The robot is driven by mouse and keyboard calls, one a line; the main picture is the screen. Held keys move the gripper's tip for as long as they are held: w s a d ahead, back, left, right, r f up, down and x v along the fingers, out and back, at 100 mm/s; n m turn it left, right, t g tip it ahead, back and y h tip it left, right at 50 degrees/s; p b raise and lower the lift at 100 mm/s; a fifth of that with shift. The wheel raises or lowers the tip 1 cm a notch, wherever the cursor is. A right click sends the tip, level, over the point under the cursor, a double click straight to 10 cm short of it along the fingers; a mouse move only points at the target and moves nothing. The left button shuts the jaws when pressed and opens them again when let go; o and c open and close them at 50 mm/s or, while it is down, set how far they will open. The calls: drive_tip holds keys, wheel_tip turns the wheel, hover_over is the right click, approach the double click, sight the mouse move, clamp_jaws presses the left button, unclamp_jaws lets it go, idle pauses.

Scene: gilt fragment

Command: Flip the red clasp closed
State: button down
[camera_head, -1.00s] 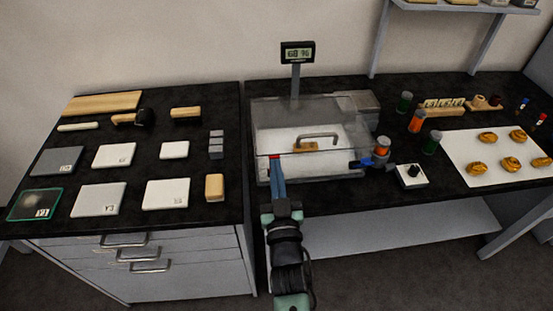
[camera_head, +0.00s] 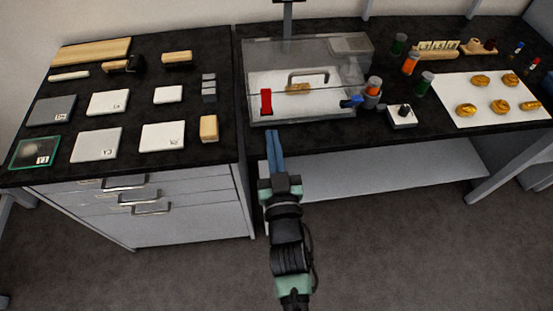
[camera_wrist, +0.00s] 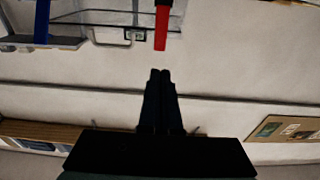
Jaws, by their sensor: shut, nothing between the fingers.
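The red clasp (camera_head: 266,102) is a short red bar at the front left of the clear box (camera_head: 350,75). It runs roughly up and down in the head view. It also shows as a red bar at the top of the wrist view (camera_wrist: 161,28). My gripper (camera_head: 273,133) is shut and empty, its blue fingers just in front of the box and apart from the clasp. In the wrist view the closed fingertips (camera_wrist: 161,72) point toward the clasp, with a gap between. A blue clasp (camera_head: 351,101) is at the box's front right. Whether the red clasp is latched I cannot tell.
An orange-topped jar (camera_head: 373,88) and a small white box with a black knob (camera_head: 402,115) stand right of the clear box. White tiles (camera_head: 97,145) and a wooden block (camera_head: 208,128) lie on the left cabinet. The space before the bench is free.

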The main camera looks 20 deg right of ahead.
drive_tip(key=shift+r+v, duration=0.15)
drive_tip(key=shift+v, duration=0.9)
drive_tip(key=shift+r+v, duration=0.15)
drive_tip(key=shift+v, duration=0.85)
